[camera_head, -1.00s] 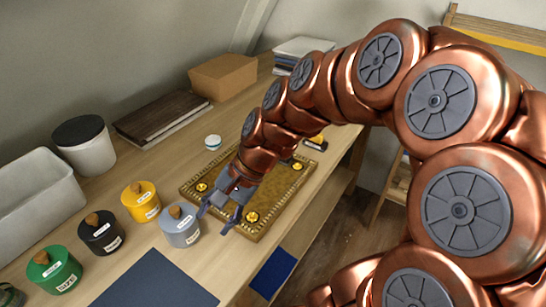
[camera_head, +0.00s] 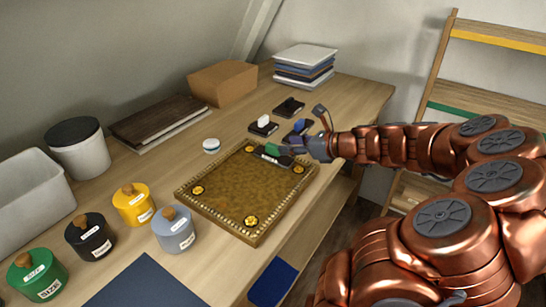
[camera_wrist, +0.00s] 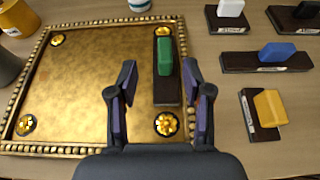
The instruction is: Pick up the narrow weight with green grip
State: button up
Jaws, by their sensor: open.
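The narrow weight with green grip (camera_wrist: 165,57) has a long dark base with a green block on top. It lies on the right part of the gilt tray (camera_wrist: 85,28), between two gold studs in the wrist view. In the head view its green grip (camera_head: 272,150) shows at the tray's far side, with part of the base hidden by my gripper. My gripper (camera_wrist: 160,70) is open and empty. In the wrist view its two fingers appear on either side of the weight, the right finger closer to it. I cannot tell the height between fingertips and weight.
Right of the tray are weights with white (camera_wrist: 230,8), blue (camera_wrist: 277,52), yellow (camera_wrist: 269,108) and black grips (camera_head: 289,105). A small white round pot (camera_head: 211,145) stands behind the tray. Several lidded canisters (camera_head: 134,205) stand at the left.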

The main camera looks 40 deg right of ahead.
aim_at(274, 145)
jog(key=shift+d+p+x, duration=0.15)
jog(key=shift+x, duration=1.7)
jog(key=shift+d+p+x, duration=0.15)
jog(key=shift+x, duration=1.65)
jog(key=shift+f, duration=0.1)
grip_shut()
